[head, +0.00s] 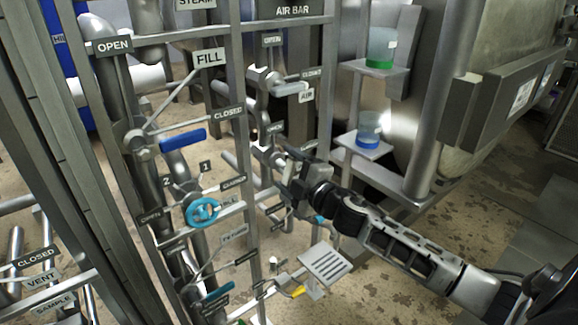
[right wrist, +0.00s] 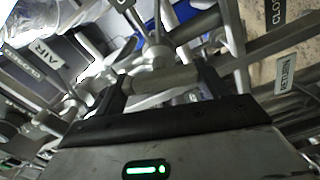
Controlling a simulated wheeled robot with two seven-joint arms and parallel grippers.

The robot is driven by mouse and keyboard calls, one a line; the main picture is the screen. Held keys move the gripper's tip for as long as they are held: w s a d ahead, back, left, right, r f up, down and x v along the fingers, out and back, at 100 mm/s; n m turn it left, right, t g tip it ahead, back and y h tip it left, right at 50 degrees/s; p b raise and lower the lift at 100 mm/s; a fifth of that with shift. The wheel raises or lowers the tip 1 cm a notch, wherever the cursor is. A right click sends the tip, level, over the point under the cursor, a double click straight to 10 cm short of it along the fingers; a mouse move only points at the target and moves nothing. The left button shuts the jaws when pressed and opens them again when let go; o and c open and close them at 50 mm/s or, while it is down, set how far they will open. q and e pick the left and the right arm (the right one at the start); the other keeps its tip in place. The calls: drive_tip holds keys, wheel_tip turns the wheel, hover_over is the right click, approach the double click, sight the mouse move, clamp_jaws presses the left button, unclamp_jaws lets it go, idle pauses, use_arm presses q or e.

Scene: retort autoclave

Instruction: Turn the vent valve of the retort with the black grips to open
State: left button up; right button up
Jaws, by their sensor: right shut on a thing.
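My right gripper (head: 287,165) reaches in from the lower right to a pipe valve in the middle of the head view. In the right wrist view my right gripper (right wrist: 166,82) is shut on a light grey valve handle (right wrist: 165,80), which lies across between its two dark fingers. In the head view the gripper mostly hides this handle. A VENT sign (head: 42,280) is at the lower left with a CLOSED sign (head: 37,258) above it. I cannot make out black grips on a retort. My left gripper is not in view.
A blue lever (head: 183,140) and a blue handwheel (head: 203,212) sit on the pipes at left. An AIR sign (head: 306,95) hangs above my gripper. Steel frame bars crowd the left; floor shows at lower right.

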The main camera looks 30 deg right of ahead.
drive_tip(key=shift+n, duration=1.7)
drive_tip(key=shift+f+p, duration=0.1)
drive_tip(key=shift+p, duration=0.2)
drive_tip(key=o, duration=1)
drive_tip(key=shift+s, duration=0.1)
